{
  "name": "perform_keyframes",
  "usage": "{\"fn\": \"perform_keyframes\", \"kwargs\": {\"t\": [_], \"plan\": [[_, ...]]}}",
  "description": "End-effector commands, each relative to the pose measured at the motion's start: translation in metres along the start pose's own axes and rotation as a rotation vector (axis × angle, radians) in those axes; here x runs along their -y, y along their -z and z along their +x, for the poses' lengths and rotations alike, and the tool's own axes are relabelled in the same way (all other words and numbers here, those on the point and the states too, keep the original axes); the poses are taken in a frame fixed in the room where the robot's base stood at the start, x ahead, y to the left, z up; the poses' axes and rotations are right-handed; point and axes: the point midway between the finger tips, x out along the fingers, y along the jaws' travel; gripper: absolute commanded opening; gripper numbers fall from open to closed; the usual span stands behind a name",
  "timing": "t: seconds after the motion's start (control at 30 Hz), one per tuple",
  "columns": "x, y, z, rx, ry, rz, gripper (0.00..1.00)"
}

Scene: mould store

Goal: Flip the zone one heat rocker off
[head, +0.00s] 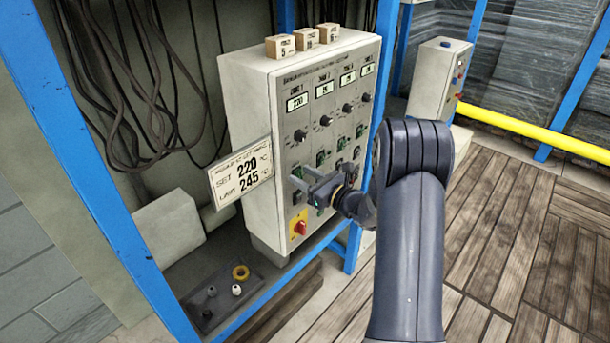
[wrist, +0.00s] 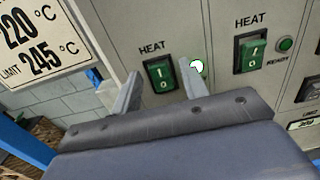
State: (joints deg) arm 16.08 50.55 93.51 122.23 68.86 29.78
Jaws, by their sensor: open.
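The zone one heat rocker (wrist: 160,74) is a green switch marked I above 0, in a dark frame under the word HEAT in the wrist view. Which half is pressed in I cannot tell. A bright whitish-green lamp (wrist: 196,66) sits just right of it, partly behind a finger. My gripper (wrist: 158,84) is open and empty, with one finger on each side of the rocker. Contact is not clear.
A second heat rocker (wrist: 250,52) with a dim green READY lamp (wrist: 285,44) is to the right. A red and yellow main switch (head: 300,228) lies below my gripper. A sign (head: 241,178) reading SET 220, LIMIT 245 juts out left. Blue posts (head: 98,160) frame the cabinet.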

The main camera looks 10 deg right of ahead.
Motion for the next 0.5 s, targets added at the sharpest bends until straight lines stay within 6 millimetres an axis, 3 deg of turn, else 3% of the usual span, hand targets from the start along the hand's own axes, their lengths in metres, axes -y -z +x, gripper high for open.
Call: {"fn": "perform_keyframes", "kwargs": {"t": [0.2, 0.5], "plan": [[0.0, 0.0002, 0.0002, 0.0, 0.0, 0.0, 0.42], [0.0, 0.0001, 0.0, 0.0, 0.0, 0.0, 0.17]]}}
